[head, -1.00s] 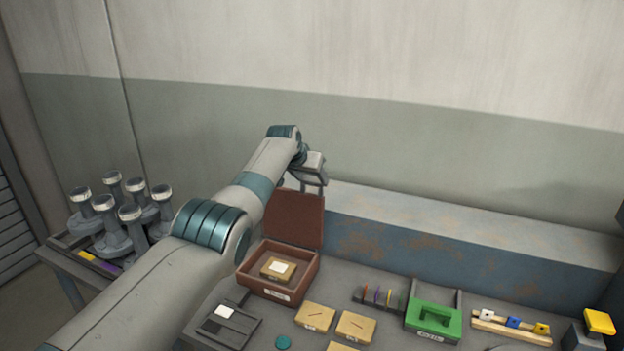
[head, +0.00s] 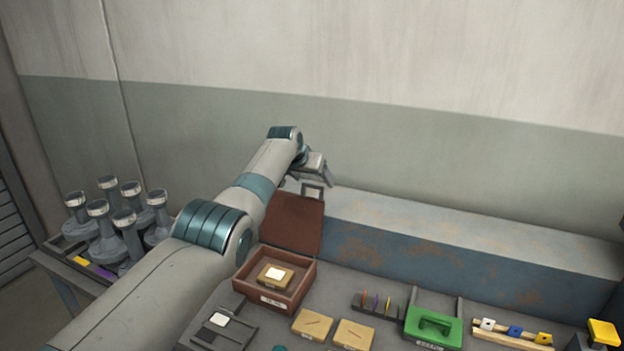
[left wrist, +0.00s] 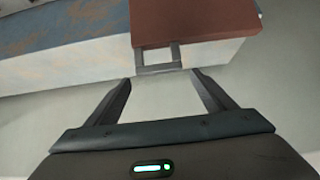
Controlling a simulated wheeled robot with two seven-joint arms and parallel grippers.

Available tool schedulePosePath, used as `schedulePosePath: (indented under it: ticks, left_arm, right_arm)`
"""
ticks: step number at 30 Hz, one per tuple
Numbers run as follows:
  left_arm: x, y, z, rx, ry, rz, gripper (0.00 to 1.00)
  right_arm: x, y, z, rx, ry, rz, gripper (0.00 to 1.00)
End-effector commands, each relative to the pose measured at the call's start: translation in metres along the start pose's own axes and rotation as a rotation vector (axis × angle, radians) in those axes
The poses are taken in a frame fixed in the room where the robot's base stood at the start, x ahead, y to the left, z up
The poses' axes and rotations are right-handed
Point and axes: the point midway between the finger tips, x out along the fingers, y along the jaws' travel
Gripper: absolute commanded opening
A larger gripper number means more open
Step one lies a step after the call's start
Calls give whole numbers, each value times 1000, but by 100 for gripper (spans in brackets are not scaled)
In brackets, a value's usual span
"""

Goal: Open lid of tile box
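The reddish-brown tile box (head: 262,299) stands on the table with its lid (head: 293,222) swung up, open, at the back. My left gripper (head: 314,180) is at the lid's top edge, by the grey loop handle (head: 312,191). In the left wrist view the lid (left wrist: 190,20) and handle (left wrist: 160,58) show just ahead of my left gripper (left wrist: 162,78). Its two fingers are spread apart with nothing held between them. My right gripper is not in view.
A blue-grey ledge (head: 450,250) runs along the wall behind the box. Several grey flared pieces (head: 105,235) stand at the left.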

Motion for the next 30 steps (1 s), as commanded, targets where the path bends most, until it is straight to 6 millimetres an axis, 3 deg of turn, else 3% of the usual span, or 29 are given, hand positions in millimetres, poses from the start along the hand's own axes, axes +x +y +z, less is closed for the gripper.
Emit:
schedulePosePath:
  ticks: [14,30]
  left_arm:
    - [-5,-1,2,-1,-3,1,77]
    - [-42,0,3,1,-1,0,77]
  right_arm:
    - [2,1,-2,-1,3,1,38]
    - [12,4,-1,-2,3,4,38]
